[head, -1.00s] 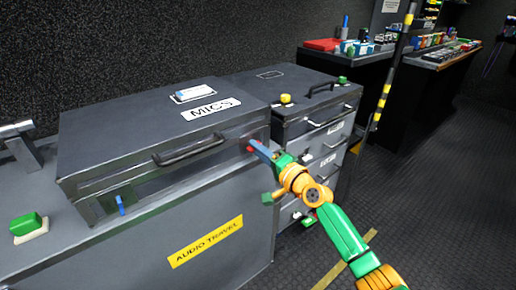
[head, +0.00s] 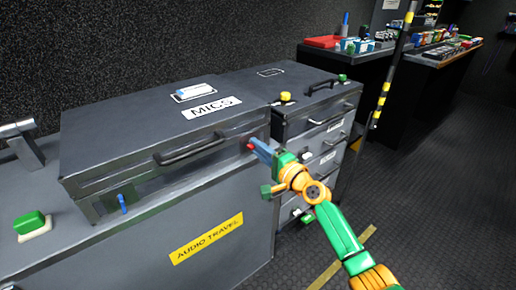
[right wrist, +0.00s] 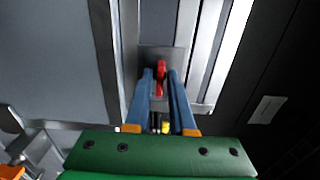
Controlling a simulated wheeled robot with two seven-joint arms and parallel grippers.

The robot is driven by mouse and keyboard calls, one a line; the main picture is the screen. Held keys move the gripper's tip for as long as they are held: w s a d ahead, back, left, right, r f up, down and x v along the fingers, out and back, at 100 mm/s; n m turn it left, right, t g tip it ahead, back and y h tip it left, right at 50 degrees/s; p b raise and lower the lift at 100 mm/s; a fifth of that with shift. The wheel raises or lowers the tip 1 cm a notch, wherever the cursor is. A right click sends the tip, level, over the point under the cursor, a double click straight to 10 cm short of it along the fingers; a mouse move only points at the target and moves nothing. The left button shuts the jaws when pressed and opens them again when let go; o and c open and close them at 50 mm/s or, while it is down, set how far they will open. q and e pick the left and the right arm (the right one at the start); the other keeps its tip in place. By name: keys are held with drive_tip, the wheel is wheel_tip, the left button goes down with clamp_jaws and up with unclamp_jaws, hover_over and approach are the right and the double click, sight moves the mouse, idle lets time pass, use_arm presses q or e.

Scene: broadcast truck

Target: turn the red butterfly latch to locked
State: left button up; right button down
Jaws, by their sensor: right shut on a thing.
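The red butterfly latch (head: 250,146) is on the front face of the dark MICS case (head: 130,127), near its right end. In the right wrist view the red latch (right wrist: 160,68) stands upright in the picture on a grey metal plate. My right gripper (head: 257,148) reaches it from the right and is shut on it. In the right wrist view its two blue fingers (right wrist: 160,78) lie on either side of the latch and partly hide it. My left gripper is not in view.
A black handle (head: 188,151) and a blue latch (head: 123,204) are on the same case front. The case rests on a grey AUDIO TRAVEL trunk (head: 120,262). A drawer unit (head: 335,130) stands close behind my right gripper. Open floor (head: 430,200) lies right.

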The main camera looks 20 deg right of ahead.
drive_tip(key=c, duration=1)
unclamp_jaws()
drive_tip(key=shift+o, duration=0.2)
drive_tip(key=p+v, duration=0.1)
drive_tip(key=v, duration=0.6)
drive_tip(key=shift+p, duration=0.3)
